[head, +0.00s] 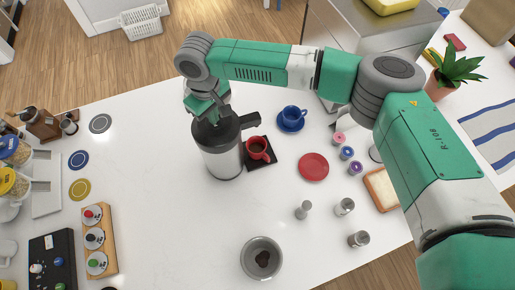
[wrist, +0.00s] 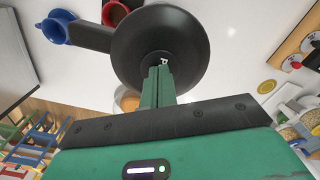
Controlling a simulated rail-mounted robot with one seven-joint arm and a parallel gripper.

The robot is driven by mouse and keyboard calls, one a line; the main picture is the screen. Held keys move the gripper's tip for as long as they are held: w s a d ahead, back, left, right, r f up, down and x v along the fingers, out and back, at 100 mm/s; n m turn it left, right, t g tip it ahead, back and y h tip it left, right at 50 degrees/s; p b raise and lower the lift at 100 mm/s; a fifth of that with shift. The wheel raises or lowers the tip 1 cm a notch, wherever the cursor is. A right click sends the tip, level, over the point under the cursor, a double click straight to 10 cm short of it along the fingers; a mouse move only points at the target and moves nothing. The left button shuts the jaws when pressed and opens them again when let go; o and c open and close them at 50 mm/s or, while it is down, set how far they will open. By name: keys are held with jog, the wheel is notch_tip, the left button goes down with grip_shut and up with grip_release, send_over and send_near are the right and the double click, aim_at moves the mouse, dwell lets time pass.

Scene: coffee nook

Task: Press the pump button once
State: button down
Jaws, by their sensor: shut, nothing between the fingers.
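The pump pot (head: 222,158) stands upright on the white counter, with a grey body, a black top and a black spout pointing right over a red cup (head: 258,149) with dark liquid. In the wrist view its round black lid (wrist: 185,38) fills the upper middle. A small part of the button (wrist: 164,60), with a pale mark, shows at the lid's centre, right at my fingertips. My gripper (head: 212,112) is shut and empty, above the pot's top; its green fingers (wrist: 158,72) show in the wrist view. The fingers hide most of the button, and I cannot tell whether they touch it.
The red cup stands on a black square mat (head: 270,163). A blue cup (head: 291,114) on a saucer is behind, and a red plate (head: 313,167) is to the right. A grey bowl (head: 275,245) is in front. The counter left of the pot is clear up to the button board (head: 98,240).

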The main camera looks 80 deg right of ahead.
jog(key=shift+r+p, duration=1.55)
jog(key=shift+p, duration=0.3)
jog(key=shift+r+p, duration=2)
jog(key=shift+r, duration=1)
